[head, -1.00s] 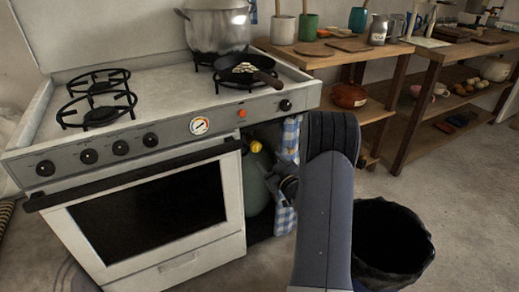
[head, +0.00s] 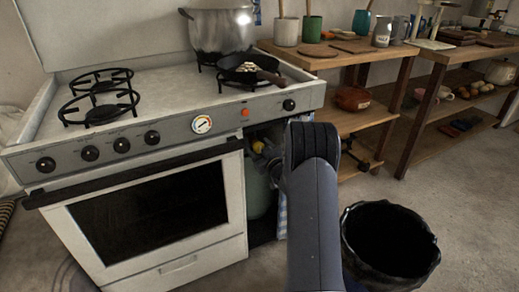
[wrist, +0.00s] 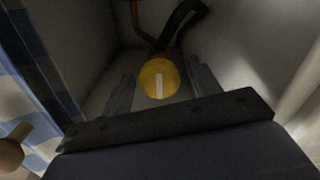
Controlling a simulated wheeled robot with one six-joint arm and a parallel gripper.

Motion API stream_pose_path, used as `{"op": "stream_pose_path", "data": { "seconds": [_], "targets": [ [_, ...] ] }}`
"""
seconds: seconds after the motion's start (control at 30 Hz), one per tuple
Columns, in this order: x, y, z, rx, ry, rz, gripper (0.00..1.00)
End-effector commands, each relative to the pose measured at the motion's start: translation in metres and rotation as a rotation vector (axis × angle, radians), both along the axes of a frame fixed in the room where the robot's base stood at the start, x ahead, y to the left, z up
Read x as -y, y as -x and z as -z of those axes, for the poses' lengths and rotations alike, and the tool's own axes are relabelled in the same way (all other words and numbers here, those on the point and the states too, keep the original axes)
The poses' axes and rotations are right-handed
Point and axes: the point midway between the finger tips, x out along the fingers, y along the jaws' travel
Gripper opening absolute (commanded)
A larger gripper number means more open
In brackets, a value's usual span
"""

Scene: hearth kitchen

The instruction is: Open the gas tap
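The gas tap is a round yellow knob with a white line on it, and it shows large in the wrist view (wrist: 158,80). The line runs nearly upright in that picture. In the head view the tap (head: 258,146) sits on top of the green gas cylinder (head: 257,190), inside the opening right of the oven door. My gripper (wrist: 162,77) is open, with one finger on each side of the knob and a gap showing on both sides. I cannot tell how far the fingertips reach along it. In the head view my arm partly hides the gripper (head: 267,152) and cylinder.
A blue-checked curtain (wrist: 28,85) hangs close at the left of the wrist view. The stove (head: 150,165) borders the opening, with a pan (head: 245,70) and pot (head: 218,32) on top. A black bin (head: 390,240) and wooden shelves (head: 345,118) stand to the right.

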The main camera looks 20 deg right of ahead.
Motion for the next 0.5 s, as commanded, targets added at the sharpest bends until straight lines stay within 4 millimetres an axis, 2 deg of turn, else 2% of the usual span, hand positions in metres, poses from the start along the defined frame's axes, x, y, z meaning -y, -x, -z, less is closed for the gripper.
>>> {"op": "stream_pose_path", "data": {
  "seconds": [0.07, 0.5],
  "targets": [
    [0.0000, 0.0001, 0.0000, 0.000, 0.000, 0.000, 0.53],
    [-0.0001, 0.0003, 0.0000, 0.000, 0.000, 0.000, 0.17]
  ]
}}
